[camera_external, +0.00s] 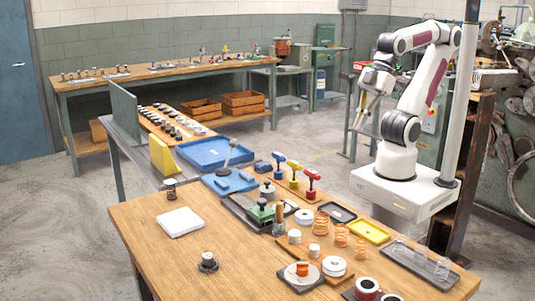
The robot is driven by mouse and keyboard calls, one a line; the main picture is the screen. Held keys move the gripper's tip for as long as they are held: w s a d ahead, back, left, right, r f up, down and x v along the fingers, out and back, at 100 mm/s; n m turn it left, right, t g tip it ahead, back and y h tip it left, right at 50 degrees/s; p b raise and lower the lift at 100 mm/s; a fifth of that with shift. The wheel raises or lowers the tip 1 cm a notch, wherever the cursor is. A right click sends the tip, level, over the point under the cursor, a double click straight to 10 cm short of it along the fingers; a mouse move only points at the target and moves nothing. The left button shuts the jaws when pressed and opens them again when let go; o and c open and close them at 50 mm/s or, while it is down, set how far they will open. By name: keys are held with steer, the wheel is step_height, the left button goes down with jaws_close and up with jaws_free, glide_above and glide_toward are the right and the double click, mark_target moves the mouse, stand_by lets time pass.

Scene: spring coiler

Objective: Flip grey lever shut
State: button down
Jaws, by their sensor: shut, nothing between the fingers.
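A grey lever (227,158) with a round knob stands on a blue base plate (222,186) near the back of the wooden workbench. The lever is raised and leans slightly to the right. My gripper (363,112) hangs in the air in front of my arm, well to the right of the lever and higher up. It is shut and empty, and apart from everything on the bench. Its fingertips are small in this view.
Red, yellow and blue T-handled pieces (293,173) stand right of the lever. A green fixture (261,211) stands in front of it, a blue tray (215,152) and yellow bracket (161,156) behind. Orange coils (321,223) lie nearer the front right.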

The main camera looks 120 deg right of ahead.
steer(key=w+d+f+m+g+y, duration=0.1)
steer(key=d+f+m, duration=0.4)
steer(key=d+m, duration=0.3)
steer(key=d+f+m+y, duration=0.1)
steer(key=d+f+m, duration=0.4)
steer(key=d+m, duration=0.3)
steer(key=w+d+r+m+t+h, duration=0.1)
steer(key=w+d+m+t+h, duration=0.1)
steer(key=d+m, duration=0.7)
steer(key=w+d+r+m+t+h, duration=0.1)
steer(key=w+d+m+t, duration=0.2)
steer(key=d+m, duration=0.6)
steer(key=m+t, duration=0.2)
steer(key=m, duration=0.2)
steer(key=shift+w+h, duration=0.2)
steer(key=shift+h, duration=0.2)
